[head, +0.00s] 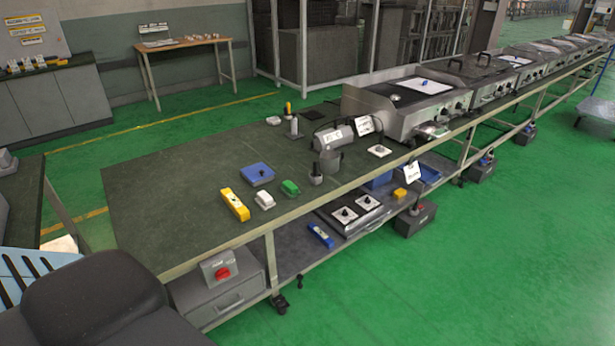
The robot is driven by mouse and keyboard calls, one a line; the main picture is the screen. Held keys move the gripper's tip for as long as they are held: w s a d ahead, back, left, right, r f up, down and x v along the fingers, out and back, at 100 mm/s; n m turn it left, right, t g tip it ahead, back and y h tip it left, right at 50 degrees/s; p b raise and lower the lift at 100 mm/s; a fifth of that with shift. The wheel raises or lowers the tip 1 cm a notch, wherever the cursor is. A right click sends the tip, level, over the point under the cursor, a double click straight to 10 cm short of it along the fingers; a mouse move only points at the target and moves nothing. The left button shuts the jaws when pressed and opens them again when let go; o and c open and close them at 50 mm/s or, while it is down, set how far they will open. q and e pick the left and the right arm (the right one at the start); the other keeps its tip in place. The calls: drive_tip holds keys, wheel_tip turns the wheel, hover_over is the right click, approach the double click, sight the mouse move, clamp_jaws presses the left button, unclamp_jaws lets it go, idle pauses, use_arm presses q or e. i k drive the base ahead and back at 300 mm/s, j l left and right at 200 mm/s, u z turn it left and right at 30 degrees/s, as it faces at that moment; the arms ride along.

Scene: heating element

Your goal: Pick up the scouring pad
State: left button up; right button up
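A small green block (290,188), which looks like the scouring pad, lies on the dark top of the long workbench (150,200), near its front edge. A small white block (264,200) lies just to its left, and a yellow tool like a level (235,204) lies further left. A blue flat square item (257,174) lies behind them. The green block appears unobstructed, with nothing on top of it. Neither of my grippers shows in the head view.
A grey cylindrical device (334,135) and a dark knob-like post (316,174) stand right of the green block. A steel cooking unit (400,100) stands further back. The lower shelf holds a hob plate (350,212). The bench's left part is clear. A dark rounded shape (90,300) fills the lower-left foreground.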

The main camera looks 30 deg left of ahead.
sight(290, 190)
drive_tip(key=i+u, duration=0.15)
drive_tip(key=i, duration=0.3)
drive_tip(key=i+l+u, duration=0.15)
drive_tip(key=i, duration=0.25)
drive_tip(key=i+l+u, duration=0.1)
drive_tip(key=i, duration=0.35)
drive_tip(key=i+l+u, duration=0.15)
drive_tip(key=i+u, duration=0.3)
drive_tip(key=i+l+u, duration=0.2)
drive_tip(key=u, duration=0.25)
drive_tip(key=i+l+u, duration=0.25)
drive_tip(key=l+u, duration=0.2)
drive_tip(key=i+l+u, duration=0.2)
drive_tip(key=l+u, duration=0.25)
drive_tip(key=i+l+u, duration=0.1)
drive_tip(key=l+u, duration=0.3)
drive_tip(key=l, duration=0.3)
drive_tip(key=l+u, duration=0.4)
drive_tip(key=l, duration=0.3)
drive_tip(key=i, duration=0.05)
